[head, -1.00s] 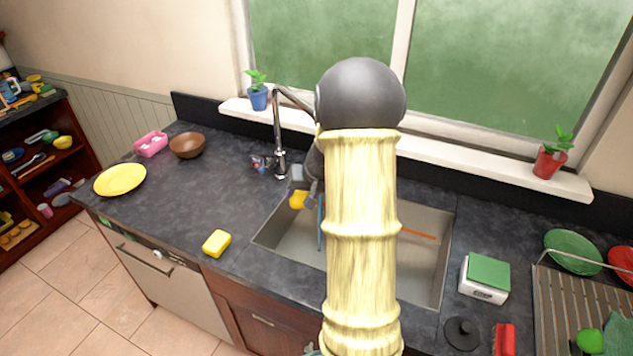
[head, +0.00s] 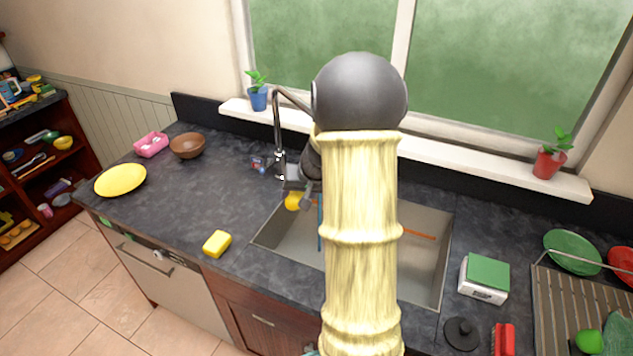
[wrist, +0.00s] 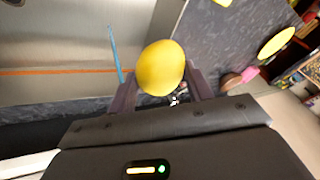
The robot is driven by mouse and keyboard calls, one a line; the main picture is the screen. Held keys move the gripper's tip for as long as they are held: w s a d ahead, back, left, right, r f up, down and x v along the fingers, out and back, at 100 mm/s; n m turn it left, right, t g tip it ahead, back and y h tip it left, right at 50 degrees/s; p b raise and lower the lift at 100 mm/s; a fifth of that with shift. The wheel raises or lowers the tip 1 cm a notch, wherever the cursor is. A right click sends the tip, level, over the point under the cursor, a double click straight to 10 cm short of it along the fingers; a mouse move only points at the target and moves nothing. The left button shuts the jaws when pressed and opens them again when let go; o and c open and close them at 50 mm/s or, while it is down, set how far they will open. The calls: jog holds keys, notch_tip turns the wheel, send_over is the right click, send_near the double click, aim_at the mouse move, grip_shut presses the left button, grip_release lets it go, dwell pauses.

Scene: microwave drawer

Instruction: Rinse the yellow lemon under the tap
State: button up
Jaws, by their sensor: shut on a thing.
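The yellow lemon (wrist: 161,67) is between the two fingers of my gripper (wrist: 160,88) in the wrist view, and the gripper is shut on it. In the head view the lemon (head: 293,201) shows at the left back part of the sink (head: 270,232), just in front of the tap (head: 278,140). My arm hides part of the gripper and the middle of the sink. The tap's spout end is hidden behind my arm, and I cannot tell whether water runs.
A blue stick (wrist: 115,52) and an orange stick (head: 418,234) lie in the sink. A yellow sponge (head: 217,243) is on the counter left of it. A white and green box (head: 485,277) stands to the right. The left counter has free room.

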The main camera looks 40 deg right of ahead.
aim_at(288, 198)
jog(key=shift+s+a+r+p, duration=0.2)
jog(key=shift+s+a+r, duration=0.1)
jog(key=shift+a+r, duration=0.4)
jog(key=shift+s+a+r+p, duration=0.15)
jog(key=shift+s+a+r, duration=0.15)
jog(key=shift+a+r, duration=0.35)
jog(key=shift+f, duration=0.15)
